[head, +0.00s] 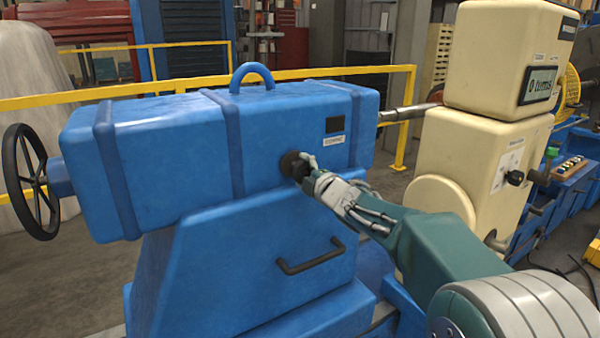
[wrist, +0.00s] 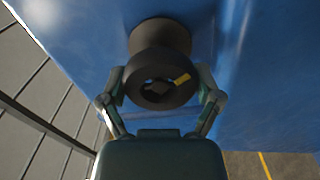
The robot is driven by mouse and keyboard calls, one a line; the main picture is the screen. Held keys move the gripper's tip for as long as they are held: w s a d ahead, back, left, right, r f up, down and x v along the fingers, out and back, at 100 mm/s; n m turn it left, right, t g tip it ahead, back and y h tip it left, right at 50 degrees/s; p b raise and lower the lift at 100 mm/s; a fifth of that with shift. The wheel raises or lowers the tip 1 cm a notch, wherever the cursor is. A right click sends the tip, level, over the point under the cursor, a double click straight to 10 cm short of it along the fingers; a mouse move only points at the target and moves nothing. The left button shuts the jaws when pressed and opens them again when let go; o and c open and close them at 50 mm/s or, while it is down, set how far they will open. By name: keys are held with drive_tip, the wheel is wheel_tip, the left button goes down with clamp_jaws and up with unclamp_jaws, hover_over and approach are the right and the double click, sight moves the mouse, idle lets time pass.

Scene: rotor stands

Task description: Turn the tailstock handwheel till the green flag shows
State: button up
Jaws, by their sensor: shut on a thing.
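The blue tailstock (head: 175,150) fills the left half of the head view. Its black spoked handwheel (head: 32,180) is at its far left end, well apart from my gripper. My gripper (head: 306,172) is at the tailstock's side, shut on a round black knob (head: 292,164). In the wrist view the fingers grip this knob (wrist: 160,60) from both sides; a yellow mark shows on its hollow face. A small dark square window (head: 334,125) sits above a white label (head: 334,140) too small to read surely. No green shows in the window.
A black bar handle (head: 310,258) is on the blue pedestal below. A cream headstock (head: 455,150) with a display reading "0 turns" (head: 540,85) stands at right. A yellow railing (head: 390,69) runs behind the tailstock.

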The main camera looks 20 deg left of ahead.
drive_tip(key=m, duration=0.4)
drive_tip(key=shift+w+d+f+m, duration=0.2)
drive_tip(key=shift+d+f+m, duration=0.1)
drive_tip(key=shift+f+m, duration=0.1)
drive_tip(key=m, duration=0.3)
drive_tip(key=shift+f+m, duration=0.1)
drive_tip(key=shift+m, duration=0.3)
drive_tip(key=m, duration=0.4)
drive_tip(key=shift+f, duration=0.1)
drive_tip(key=shift+s+a+m, duration=0.1)
drive_tip(key=shift+m, duration=2)
drive_tip(key=o, duration=0.9)
drive_tip(key=shift+r, duration=0.2)
